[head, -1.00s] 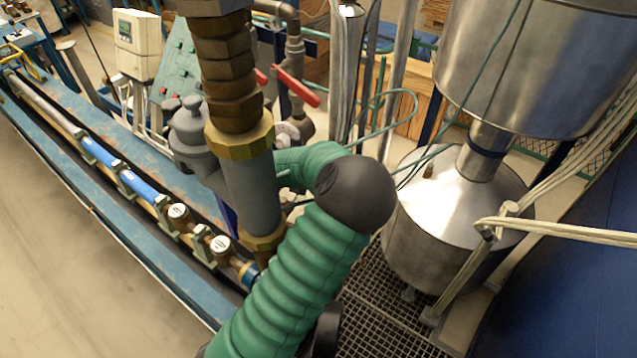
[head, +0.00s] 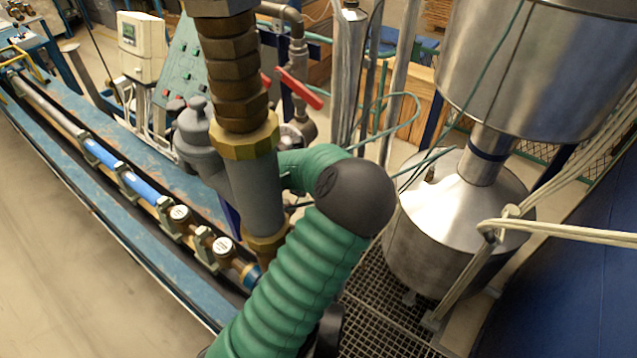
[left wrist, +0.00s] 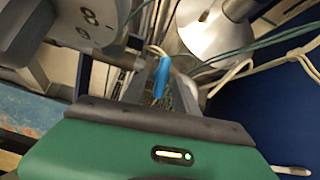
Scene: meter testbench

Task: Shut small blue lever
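A small blue lever (left wrist: 161,76) shows in the left wrist view, just above the dark edge of my green left gripper housing (left wrist: 150,145). It stands roughly upright in the picture, and the gap to the housing is unclear. I cannot pick out the small blue lever there. My right gripper is not in view.
Red lever handles (head: 298,89) sit on a pipe behind the column. A steel tank (head: 455,220) stands at the right on a floor grate. A blue bench (head: 150,170) with a pipe line and several gauges runs along the left. A grey housing with markings (left wrist: 75,30) is close by.

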